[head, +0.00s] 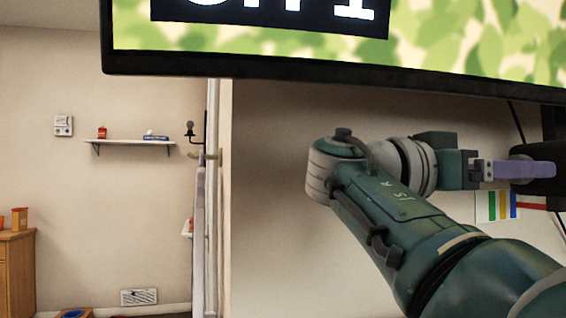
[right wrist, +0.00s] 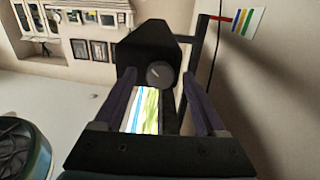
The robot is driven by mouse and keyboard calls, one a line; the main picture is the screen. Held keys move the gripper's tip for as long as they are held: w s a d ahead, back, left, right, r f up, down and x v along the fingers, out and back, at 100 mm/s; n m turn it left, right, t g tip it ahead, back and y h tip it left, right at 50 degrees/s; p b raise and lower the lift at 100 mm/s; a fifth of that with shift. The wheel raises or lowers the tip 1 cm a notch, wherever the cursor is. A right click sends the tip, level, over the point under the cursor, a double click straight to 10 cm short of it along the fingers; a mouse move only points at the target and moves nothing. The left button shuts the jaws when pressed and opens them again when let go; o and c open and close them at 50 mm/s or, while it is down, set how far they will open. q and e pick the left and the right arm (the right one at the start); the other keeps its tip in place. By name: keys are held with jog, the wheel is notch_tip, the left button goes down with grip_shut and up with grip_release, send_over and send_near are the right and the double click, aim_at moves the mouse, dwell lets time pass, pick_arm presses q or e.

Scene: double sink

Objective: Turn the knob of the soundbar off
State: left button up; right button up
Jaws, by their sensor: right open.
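The black soundbar (right wrist: 150,45) stands ahead of my right gripper in the right wrist view, end-on. Its round dark grey knob (right wrist: 158,74) shows between the two fingers. My right gripper (right wrist: 158,82) is open, with one finger on each side of the knob; I cannot tell whether either finger touches it. In the head view my right gripper (head: 550,170) overlaps a black body, likely the soundbar (head: 540,187), at the right edge. The knob is hidden there. My left gripper is not in view.
A large screen (head: 330,55) with a leaf pattern hangs above my right arm. A striped card (head: 497,206) is on the wall near the gripper. A thin cable (right wrist: 214,60) runs beside the soundbar. A wall shelf (head: 128,143) and wooden cabinet (head: 17,270) stand far left.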

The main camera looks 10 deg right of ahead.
grip_shut()
dwell(0.7)
